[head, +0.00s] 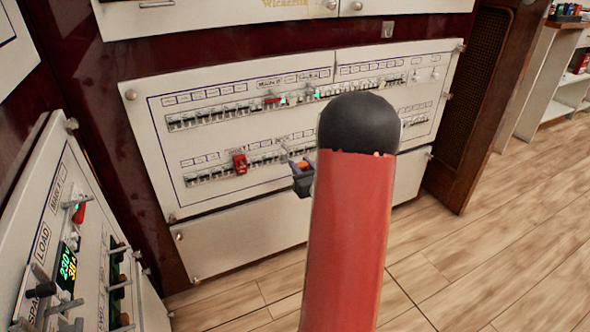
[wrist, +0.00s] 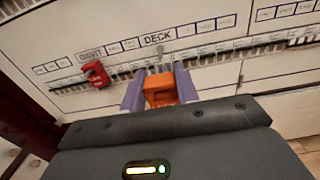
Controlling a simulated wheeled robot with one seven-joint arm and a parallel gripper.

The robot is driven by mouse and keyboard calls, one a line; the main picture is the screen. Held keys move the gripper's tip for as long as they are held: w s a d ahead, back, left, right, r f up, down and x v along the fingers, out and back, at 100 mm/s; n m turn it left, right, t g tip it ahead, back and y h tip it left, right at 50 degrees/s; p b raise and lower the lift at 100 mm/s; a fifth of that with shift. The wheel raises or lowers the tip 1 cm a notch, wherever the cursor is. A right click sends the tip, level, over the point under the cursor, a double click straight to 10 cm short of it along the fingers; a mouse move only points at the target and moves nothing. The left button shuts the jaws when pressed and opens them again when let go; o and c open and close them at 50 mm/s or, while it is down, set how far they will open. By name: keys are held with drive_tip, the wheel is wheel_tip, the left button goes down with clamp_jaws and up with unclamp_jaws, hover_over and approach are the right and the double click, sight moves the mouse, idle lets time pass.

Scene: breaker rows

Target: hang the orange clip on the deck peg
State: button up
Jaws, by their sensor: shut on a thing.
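My gripper (wrist: 160,92) is shut on the orange clip (wrist: 160,91), which sits between its two purple fingers. In the head view my gripper (head: 302,180) and a bit of the orange clip (head: 303,164) show beside my red arm, in front of the lower breaker row. In the wrist view the DECK label (wrist: 158,36) is above the clip, slightly left of its middle. A small grey peg (wrist: 160,51) shows just under that label. The clip appears below the peg in the picture; whether they touch I cannot tell.
A red clip (wrist: 95,74) hangs on the same row, left of my gripper, under the DAVIT label. Another red clip (head: 271,101) is on the upper row. A side panel (head: 60,230) with a lit meter stands at left. Wooden floor (head: 480,255) is clear at right.

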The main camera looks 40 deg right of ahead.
drive_tip(key=b, duration=0.1)
approach(283, 143)
drive_tip(key=shift+x, duration=1.4)
drive_tip(key=shift+b, duration=1.1)
idle(0.7)
drive_tip(key=shift+b+x, duration=0.45)
drive_tip(key=shift+x, duration=1.6)
drive_tip(key=o, duration=1.1)
drive_tip(key=v, duration=0.7)
drive_tip(key=shift+s+a, duration=0.1)
drive_tip(key=shift+s, duration=0.3)
